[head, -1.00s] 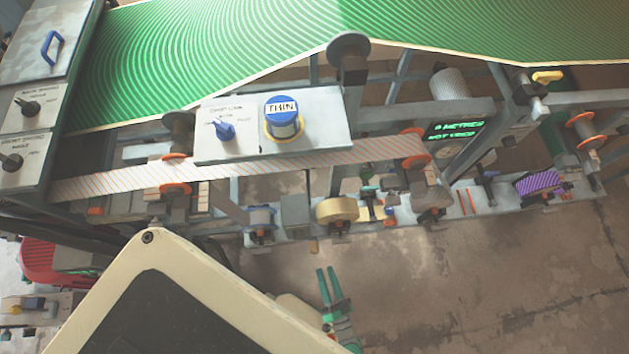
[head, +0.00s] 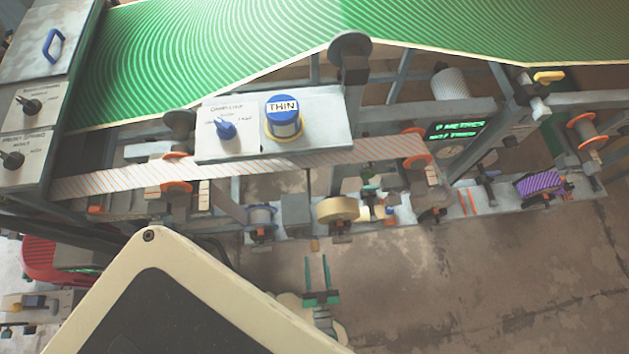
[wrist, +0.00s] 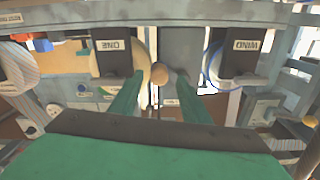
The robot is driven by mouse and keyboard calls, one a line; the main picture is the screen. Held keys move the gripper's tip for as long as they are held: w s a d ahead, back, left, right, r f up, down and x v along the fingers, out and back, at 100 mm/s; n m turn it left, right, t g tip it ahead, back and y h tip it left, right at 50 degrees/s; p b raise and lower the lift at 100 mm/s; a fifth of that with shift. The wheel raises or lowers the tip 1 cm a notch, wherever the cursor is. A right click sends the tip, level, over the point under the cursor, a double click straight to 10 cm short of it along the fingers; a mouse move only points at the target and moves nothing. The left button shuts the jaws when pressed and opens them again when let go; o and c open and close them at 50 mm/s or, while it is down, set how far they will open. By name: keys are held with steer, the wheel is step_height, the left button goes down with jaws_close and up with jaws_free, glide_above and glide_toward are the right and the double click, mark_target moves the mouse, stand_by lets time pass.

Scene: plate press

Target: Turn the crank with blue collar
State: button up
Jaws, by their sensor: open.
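A blue ring (wrist: 213,68) sits around the part labelled WIND in the wrist view, right of my fingers. In the head view a small roller with a bluish rim (head: 262,217) stands on the lower rail. I cannot tell for sure which part is the crank's blue collar. A round wooden knob (wrist: 160,74) shows between and beyond my fingertips; in the head view the knob (head: 314,244) hangs just below the rail. My gripper (head: 317,259) is open and empty, its fingers pointing up at the knob, with a small gap in the head view. It also shows in the wrist view (wrist: 160,92).
A cream roll (head: 337,209) stands right of the knob. A panel with a blue switch (head: 225,129) and a blue-topped THIN cylinder (head: 283,118) sits above the striped belt (head: 290,157). The floor (head: 460,270) at lower right is clear.

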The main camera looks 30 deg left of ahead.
mark_target(315, 250)
steer(key=shift+x, duration=2.65)
steer(key=shift+c, duration=0.4)
jaws_close()
